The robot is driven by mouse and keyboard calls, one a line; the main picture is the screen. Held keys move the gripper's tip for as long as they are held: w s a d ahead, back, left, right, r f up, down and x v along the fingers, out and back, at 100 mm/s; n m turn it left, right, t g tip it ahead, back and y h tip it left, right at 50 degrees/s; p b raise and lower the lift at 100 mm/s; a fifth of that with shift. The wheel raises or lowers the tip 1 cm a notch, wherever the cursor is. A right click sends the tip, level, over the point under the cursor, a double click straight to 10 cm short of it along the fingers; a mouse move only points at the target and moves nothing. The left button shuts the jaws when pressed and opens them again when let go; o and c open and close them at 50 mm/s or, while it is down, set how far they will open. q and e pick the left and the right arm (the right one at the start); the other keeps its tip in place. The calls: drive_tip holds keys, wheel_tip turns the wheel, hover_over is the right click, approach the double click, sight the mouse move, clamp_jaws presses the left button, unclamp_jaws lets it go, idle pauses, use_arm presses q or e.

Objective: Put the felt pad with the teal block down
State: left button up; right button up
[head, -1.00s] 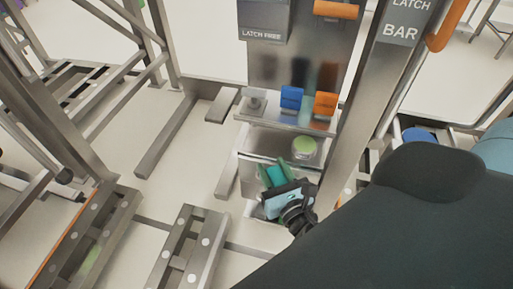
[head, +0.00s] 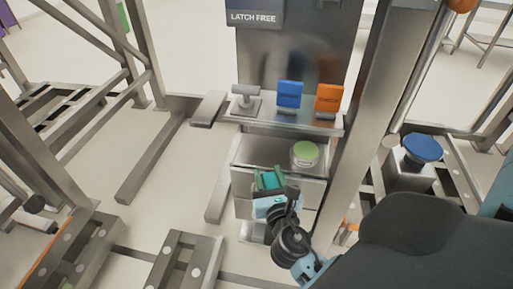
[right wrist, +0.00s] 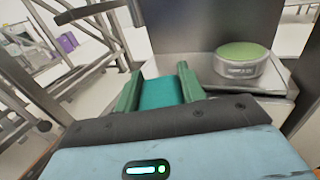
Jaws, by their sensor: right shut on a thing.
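A round grey holder with a light green felt pad (head: 305,152) on top sits in the open steel compartment, toward its right side. In the right wrist view the felt pad (right wrist: 243,52) is ahead and to the right, its label facing me. My right gripper (head: 269,179) is shut on a teal block (head: 267,182), with green fingers on both sides. The teal block (right wrist: 160,92) also shows between the fingers in the right wrist view. The block is at the compartment's front, left of the pad and apart from it. My left gripper is not in view.
A steel shelf (head: 258,121) above the compartment carries a grey T-shaped handle (head: 245,97), a blue block (head: 289,94) and an orange block (head: 328,98). A steel post (head: 370,110) stands close on the right. A blue round knob (head: 423,147) is beyond it. Steel frames fill the left.

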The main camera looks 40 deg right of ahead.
drive_tip(key=b+x, duration=0.1)
drive_tip(key=x, duration=1.1)
drive_tip(key=shift+w, duration=0.15)
drive_tip(key=shift+w+d, duration=0.35)
drive_tip(key=shift+w, duration=0.2)
drive_tip(key=b+x, duration=0.1)
drive_tip(key=x, duration=0.2)
drive_tip(key=shift+w+d, duration=0.2)
drive_tip(key=shift+w, duration=0.2)
drive_tip(key=shift+f+b, duration=0.4)
drive_tip(key=shift+f, duration=0.45)
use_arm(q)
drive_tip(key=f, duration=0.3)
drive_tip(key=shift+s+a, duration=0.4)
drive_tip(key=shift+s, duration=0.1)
